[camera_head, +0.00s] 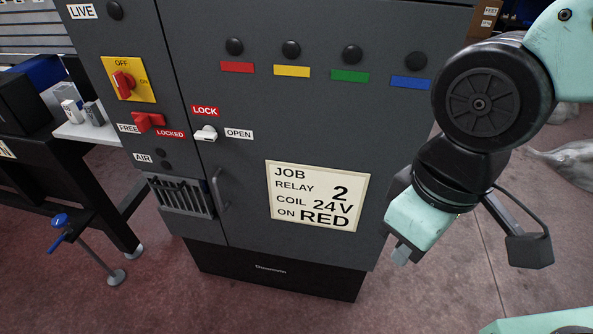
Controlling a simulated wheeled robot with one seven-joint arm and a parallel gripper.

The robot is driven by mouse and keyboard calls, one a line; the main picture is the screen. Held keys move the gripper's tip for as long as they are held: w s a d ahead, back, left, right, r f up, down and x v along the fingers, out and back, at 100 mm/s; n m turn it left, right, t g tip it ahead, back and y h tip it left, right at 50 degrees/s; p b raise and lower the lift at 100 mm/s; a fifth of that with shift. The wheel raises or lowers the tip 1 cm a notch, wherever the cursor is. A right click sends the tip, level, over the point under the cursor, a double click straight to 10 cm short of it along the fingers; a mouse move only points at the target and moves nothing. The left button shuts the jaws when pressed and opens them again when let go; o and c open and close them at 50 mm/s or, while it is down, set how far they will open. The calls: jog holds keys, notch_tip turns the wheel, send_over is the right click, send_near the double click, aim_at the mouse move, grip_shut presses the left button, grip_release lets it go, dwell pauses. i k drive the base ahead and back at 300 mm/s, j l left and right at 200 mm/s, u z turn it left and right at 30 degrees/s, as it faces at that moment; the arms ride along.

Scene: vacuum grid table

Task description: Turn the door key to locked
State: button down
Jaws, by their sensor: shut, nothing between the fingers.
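The door key (206,134) is a small pale key on the front of the dark grey cabinet, near the door's left edge. A red LOCK label (205,111) is above it and a white OPEN label (239,134) is to its right. The key's bow looks roughly level, in line with OPEN, though it is small in view. My gripper (402,256) is shut and empty, pointing down at the right, beyond the job card and well away from the key.
The cabinet door has a handle (219,190) below the key. A red lever (148,121) between FREE and LOCKED labels and a red rotary switch (123,84) are left of the key. A job card (317,195) is on the door. The space before the key looks clear.

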aim_at(209, 132)
jog(key=i+j+u, duration=0.1)
jog(key=u, duration=0.35)
jog(key=i+j+u, duration=0.1)
jog(key=j+u, duration=0.3)
jog(key=i+u, duration=0.1)
jog(key=u, duration=0.35)
